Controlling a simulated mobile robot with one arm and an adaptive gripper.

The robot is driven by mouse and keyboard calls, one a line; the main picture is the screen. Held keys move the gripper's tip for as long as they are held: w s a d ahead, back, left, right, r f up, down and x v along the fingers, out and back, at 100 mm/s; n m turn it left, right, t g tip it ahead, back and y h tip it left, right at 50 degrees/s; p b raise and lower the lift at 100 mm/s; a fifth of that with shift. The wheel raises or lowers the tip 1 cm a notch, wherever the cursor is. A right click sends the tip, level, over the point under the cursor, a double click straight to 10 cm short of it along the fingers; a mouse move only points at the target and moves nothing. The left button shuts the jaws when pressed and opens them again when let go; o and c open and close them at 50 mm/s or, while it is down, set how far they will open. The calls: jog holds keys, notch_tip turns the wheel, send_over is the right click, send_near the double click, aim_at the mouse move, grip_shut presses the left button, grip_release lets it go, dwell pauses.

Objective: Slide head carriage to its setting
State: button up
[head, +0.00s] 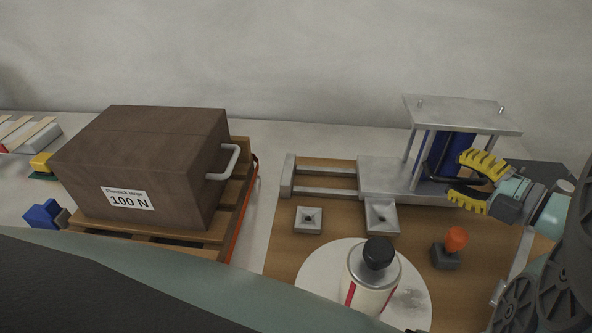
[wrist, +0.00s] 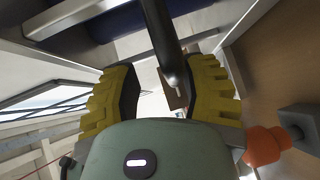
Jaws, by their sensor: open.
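The head carriage (head: 384,176) is a grey metal frame with a top plate (head: 462,116) on posts and a dark blue body (head: 452,155) inside. It sits toward the right of two pale rails (head: 325,181) that run left to an end block. A black bar handle (head: 431,165) sticks out of its front. My gripper (head: 463,178) has yellow fingers spread apart at the carriage's front right. In the wrist view the dark handle (wrist: 165,45) runs between the open fingers, and I see no clear grip on it. A square plate with a dark centre (head: 381,216) adjoins the carriage's front.
A similar separate plate (head: 308,220) lies left of it on the wooden board (head: 285,250). A bottle with a black cap (head: 372,278) stands on a pale disc in front. An orange knob (head: 456,239) stands near my gripper. A brown 100 N box (head: 150,160) is left.

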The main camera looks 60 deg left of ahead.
aim_at(484, 133)
jog(key=o, duration=0.3)
jog(key=r, duration=0.5)
jog(key=shift+s+d, duration=0.1)
jog(key=shift+s, duration=0.1)
jog(key=r, duration=0.3)
jog(key=shift+w+r, duration=0.25)
jog(key=shift+w, duration=0.1)
jog(key=c, duration=0.3)
jog(key=shift+s+r, duration=0.15)
